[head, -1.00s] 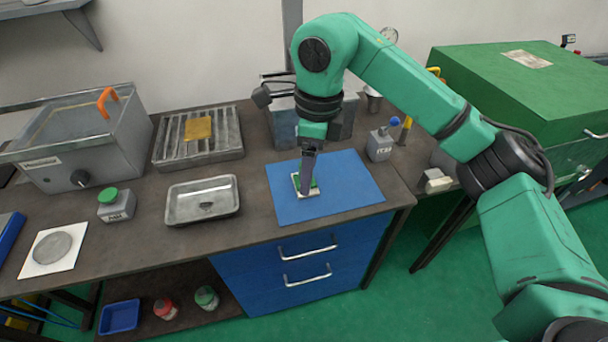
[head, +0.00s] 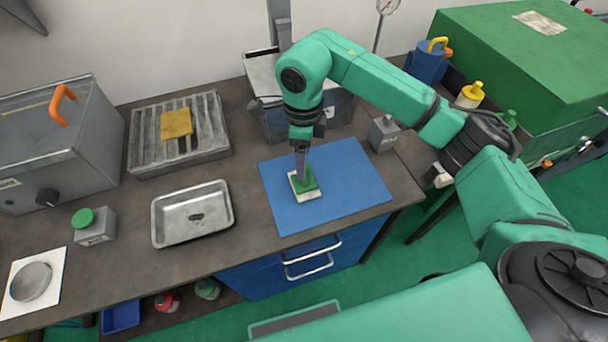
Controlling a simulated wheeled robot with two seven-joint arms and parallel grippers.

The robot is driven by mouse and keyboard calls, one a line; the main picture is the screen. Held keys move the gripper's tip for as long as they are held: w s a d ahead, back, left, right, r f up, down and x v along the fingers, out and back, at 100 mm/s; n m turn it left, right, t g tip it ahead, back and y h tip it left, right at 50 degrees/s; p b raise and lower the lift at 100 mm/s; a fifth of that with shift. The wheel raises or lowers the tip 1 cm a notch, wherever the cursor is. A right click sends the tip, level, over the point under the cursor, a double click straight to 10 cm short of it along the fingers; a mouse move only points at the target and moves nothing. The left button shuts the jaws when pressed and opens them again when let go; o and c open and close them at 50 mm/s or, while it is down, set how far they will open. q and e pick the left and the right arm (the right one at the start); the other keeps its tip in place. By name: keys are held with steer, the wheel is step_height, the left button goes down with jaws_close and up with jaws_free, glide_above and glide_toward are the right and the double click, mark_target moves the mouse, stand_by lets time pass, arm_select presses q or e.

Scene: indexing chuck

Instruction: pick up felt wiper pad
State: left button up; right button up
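A small white pad with a green block on top (head: 309,183), which I take for the felt wiper pad, lies on the blue mat (head: 350,190). My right gripper (head: 300,175) points down at the green block from above. Its fingers appear nearly edge-on as one narrow grey shape overlapping the block's left side. I cannot tell whether they grip it or are spread around it. The pad appears to rest on the mat. My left gripper is not in view.
A metal tray (head: 164,234) and a slatted rack (head: 146,150) with a yellow cloth (head: 176,123) are left of the mat. A grey box (head: 384,134) stands behind its right corner, and a larger metal box (head: 262,75) behind it. The mat's right side is clear.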

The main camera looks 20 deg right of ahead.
step_height(320, 180, down, 4)
steer(key=shift+s+d+f+p, duration=0.1)
steer(key=shift+f+p, duration=0.1)
steer(key=shift+p, duration=1)
steer(key=shift+f, duration=0.3)
steer(key=shift+c, duration=0.2)
jaws_close()
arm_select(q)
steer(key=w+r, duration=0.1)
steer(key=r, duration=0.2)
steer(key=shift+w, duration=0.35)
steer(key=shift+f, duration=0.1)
